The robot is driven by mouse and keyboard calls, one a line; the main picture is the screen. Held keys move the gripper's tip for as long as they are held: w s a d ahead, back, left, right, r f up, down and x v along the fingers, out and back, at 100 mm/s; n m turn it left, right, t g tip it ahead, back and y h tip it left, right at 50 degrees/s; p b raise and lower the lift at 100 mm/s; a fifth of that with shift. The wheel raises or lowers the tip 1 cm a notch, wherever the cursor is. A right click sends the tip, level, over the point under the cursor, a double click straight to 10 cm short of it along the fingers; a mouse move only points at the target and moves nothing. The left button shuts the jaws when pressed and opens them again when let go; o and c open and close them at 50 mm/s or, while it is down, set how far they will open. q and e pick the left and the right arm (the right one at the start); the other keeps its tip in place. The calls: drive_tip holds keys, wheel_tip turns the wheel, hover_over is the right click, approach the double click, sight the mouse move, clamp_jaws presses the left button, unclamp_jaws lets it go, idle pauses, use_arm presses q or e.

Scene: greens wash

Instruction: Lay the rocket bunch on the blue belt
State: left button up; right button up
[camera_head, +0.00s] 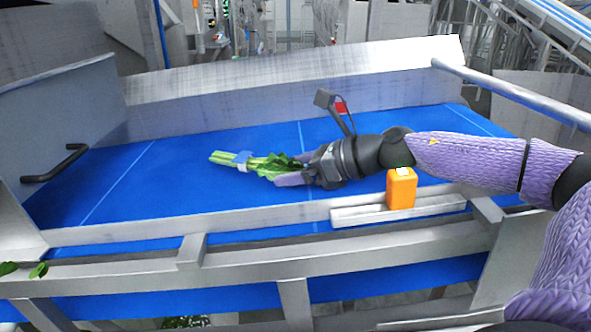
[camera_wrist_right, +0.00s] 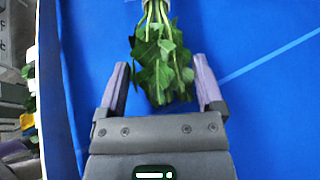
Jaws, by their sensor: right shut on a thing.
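The rocket bunch (camera_head: 262,164) is green and leafy, with pale stems pointing left and a light band around them. It is over the middle of the blue belt (camera_head: 180,190); whether it touches the belt is hard to tell. My right gripper (camera_head: 287,170) reaches in from the right and is shut on the leafy end. In the right wrist view, the bunch's leaves (camera_wrist_right: 160,55) lie between the two fingers of the right gripper (camera_wrist_right: 161,75), with the stems pointing away, over the belt (camera_wrist_right: 240,35). My left gripper is not in view.
An orange container (camera_head: 401,188) stands on a small metal ledge (camera_head: 350,215) at the belt's near edge, below my right forearm. Steel side walls (camera_head: 200,105) and a front rail (camera_head: 250,262) bound the belt. A black handle (camera_head: 55,165) is at left. Loose leaves (camera_head: 38,270) lie front left.

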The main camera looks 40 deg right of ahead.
drive_tip(key=shift+s+a+f+b, duration=0.15)
drive_tip(key=shift+f+b, duration=0.3)
drive_tip(key=shift+f, duration=0.15)
drive_tip(key=o, duration=0.9)
drive_tip(key=shift+c, duration=0.2)
drive_tip(key=shift+o, duration=0.7)
drive_tip(key=shift+a, duration=0.1)
drive_tip(key=shift+r+p, duration=0.15)
drive_tip(key=shift+p, duration=0.15)
drive_tip(key=shift+r+p, duration=0.45)
drive_tip(key=shift+p, duration=0.15)
drive_tip(key=s+d+b, duration=0.1)
drive_tip(key=s+b, duration=0.1)
drive_tip(key=shift+d+r+b, duration=0.2)
drive_tip(key=shift+d+b, duration=0.15)
drive_tip(key=shift+d, duration=0.05)
use_arm(q)
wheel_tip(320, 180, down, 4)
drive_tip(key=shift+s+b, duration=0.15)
drive_tip(key=shift+b, duration=0.8)
use_arm(e)
drive_tip(key=v, duration=0.4)
drive_tip(key=r+v, duration=0.1)
drive_tip(key=v, duration=0.4)
drive_tip(key=shift+s+r, duration=0.1)
